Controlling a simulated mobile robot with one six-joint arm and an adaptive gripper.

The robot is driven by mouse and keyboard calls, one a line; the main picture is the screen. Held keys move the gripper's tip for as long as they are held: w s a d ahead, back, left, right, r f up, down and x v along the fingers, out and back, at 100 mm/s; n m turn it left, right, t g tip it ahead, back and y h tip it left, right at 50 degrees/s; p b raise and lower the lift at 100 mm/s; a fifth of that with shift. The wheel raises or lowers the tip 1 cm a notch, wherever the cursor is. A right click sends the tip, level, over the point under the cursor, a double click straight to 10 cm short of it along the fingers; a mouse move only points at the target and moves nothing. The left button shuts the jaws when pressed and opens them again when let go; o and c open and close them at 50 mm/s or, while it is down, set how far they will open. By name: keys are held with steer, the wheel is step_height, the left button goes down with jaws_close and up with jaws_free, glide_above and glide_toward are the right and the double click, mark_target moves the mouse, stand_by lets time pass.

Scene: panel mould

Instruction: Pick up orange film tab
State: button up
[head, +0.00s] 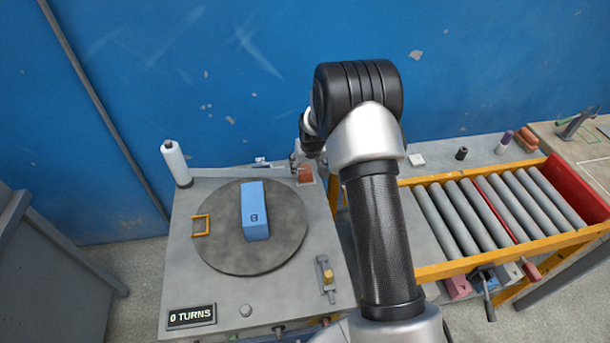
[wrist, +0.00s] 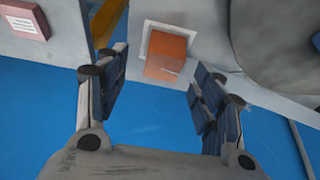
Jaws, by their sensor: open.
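The orange film tab (wrist: 165,54) lies on a pale square on the grey table in the wrist view. In the head view the orange tab (head: 305,175) shows beside the turntable, partly hidden by my gripper. My gripper (wrist: 158,76) is open, with one finger on each side of the tab in the picture. No contact shows, and the fingers look empty. In the head view my gripper (head: 306,158) is at the table's back right, largely hidden behind my arm.
A round turntable (head: 220,255) carries a blue block (head: 255,205). A white film roll (head: 176,164) stands at the back left. A roller conveyor (head: 480,215) is on the right, and a blue wall (head: 200,80) is behind. A yellow-topped lever (head: 327,275) stands at the front right.

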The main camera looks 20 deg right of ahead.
mark_target(305, 170)
steer(key=b+x, duration=0.1)
steer(key=x, duration=0.3)
steer(key=shift+w+a, duration=0.1)
steer(key=shift+a, duration=0.1)
steer(key=shift+c, duration=0.4)
steer(key=c, duration=1.1)
